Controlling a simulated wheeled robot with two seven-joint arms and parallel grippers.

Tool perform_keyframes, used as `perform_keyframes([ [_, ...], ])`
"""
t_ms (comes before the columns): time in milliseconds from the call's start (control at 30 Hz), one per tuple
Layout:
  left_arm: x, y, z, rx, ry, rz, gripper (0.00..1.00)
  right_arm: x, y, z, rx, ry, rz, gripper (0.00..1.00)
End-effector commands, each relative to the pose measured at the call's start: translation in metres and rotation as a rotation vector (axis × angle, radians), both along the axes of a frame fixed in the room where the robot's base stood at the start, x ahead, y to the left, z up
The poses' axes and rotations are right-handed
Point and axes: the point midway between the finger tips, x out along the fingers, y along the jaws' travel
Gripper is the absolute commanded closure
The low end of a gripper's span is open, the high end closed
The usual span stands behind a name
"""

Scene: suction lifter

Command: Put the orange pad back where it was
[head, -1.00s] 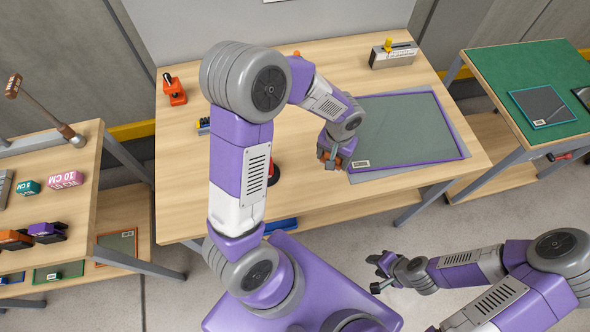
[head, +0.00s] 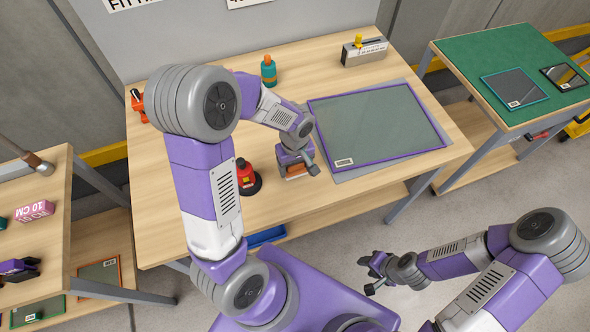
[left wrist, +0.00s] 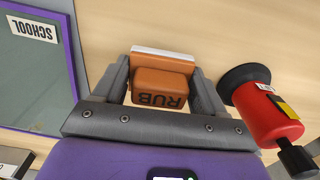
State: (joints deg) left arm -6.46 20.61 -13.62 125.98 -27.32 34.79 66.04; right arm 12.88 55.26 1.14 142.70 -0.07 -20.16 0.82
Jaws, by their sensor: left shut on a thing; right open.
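The orange pad (left wrist: 163,85), marked RUB and with a white layer at its far end, is between the fingers of my left gripper (left wrist: 163,72). In the head view, a little of the pad (head: 295,171) shows under my left gripper (head: 297,163). The gripper is shut on it, over the wooden table (head: 200,170), left of the purple-framed panel (head: 375,125). I cannot tell whether the pad touches the table. The red suction lifter (head: 246,177) stands just left of it, also in the left wrist view (left wrist: 268,110). My right gripper (head: 372,272) is open and empty, off the table.
A teal bottle with an orange top (head: 268,72) and a grey box with a yellow knob (head: 364,51) stand at the back. A green-topped table (head: 470,60) is at right, a wooden shelf table (head: 50,190) at left.

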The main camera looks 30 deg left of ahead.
Motion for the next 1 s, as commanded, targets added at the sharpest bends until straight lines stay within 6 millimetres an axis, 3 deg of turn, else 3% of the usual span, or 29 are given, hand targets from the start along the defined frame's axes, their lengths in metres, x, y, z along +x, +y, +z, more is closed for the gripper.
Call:
perform_keyframes([
  [133, 0.000, 0.000, -0.023, 0.001, 0.002, 0.000, 0.62, 0.000, 0.000, -0.007, 0.000, 0.000, 0.000, 0.57],
  [533, 0.000, 0.000, -0.029, 0.000, 0.000, -0.001, 0.62, 0.000, 0.000, -0.011, 0.000, 0.000, 0.000, 0.57],
  [567, 0.000, 0.000, -0.028, 0.000, 0.000, -0.001, 0.24, 0.000, 0.000, -0.010, 0.000, 0.000, 0.000, 0.57],
  [700, 0.000, 0.000, -0.027, 0.000, 0.000, -0.001, 0.03, 0.000, 0.000, -0.009, 0.000, 0.000, 0.000, 0.57],
  [1000, 0.000, 0.000, -0.026, 0.000, 0.000, -0.001, 0.03, 0.000, 0.000, -0.008, 0.000, 0.000, 0.000, 0.57],
])
